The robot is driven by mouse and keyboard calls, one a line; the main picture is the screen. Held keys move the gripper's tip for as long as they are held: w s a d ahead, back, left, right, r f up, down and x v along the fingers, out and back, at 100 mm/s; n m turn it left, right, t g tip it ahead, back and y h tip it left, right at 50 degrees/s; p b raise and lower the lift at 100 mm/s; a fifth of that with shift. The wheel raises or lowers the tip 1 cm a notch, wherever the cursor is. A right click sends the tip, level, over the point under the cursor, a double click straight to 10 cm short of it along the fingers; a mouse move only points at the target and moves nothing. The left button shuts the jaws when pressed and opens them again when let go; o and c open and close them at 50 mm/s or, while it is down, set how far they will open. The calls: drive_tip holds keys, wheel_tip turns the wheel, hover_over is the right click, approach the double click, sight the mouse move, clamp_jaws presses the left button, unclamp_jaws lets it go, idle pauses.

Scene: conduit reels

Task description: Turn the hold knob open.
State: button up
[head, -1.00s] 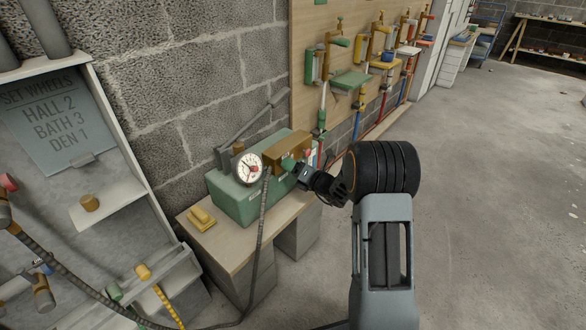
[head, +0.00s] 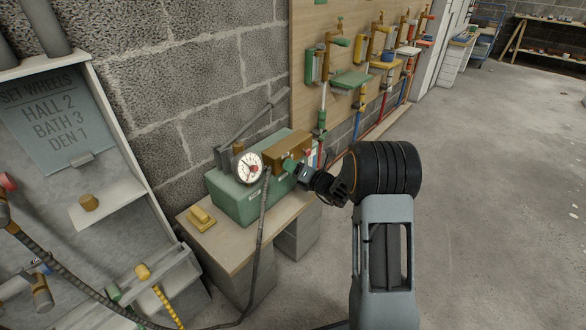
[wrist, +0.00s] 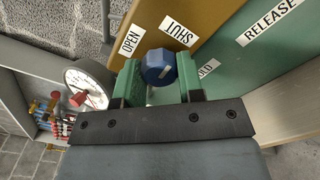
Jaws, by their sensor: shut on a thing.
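I cannot tell exactly which label the mark points at. In the head view my gripper (head: 297,168) reaches the brass block (head: 286,149) on the green pump box (head: 238,196); the knob is hidden there.
A round pressure gauge (head: 248,168) with a grey hose (head: 262,230) is on the left side of the box. A RELEASE label (wrist: 271,22) is on the green surface. A yellow block (head: 202,218) lies on the bench (head: 225,245). Floor at right is clear.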

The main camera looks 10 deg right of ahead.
drive_tip(key=shift+n+b, duration=4.55)
drive_tip(key=shift+n, duration=3.95)
drive_tip(key=o, duration=0.9)
drive_tip(key=shift+d, duration=0.15)
drive_tip(key=shift+p+v, duration=2.05)
drive_tip(key=shift+v, duration=4.75)
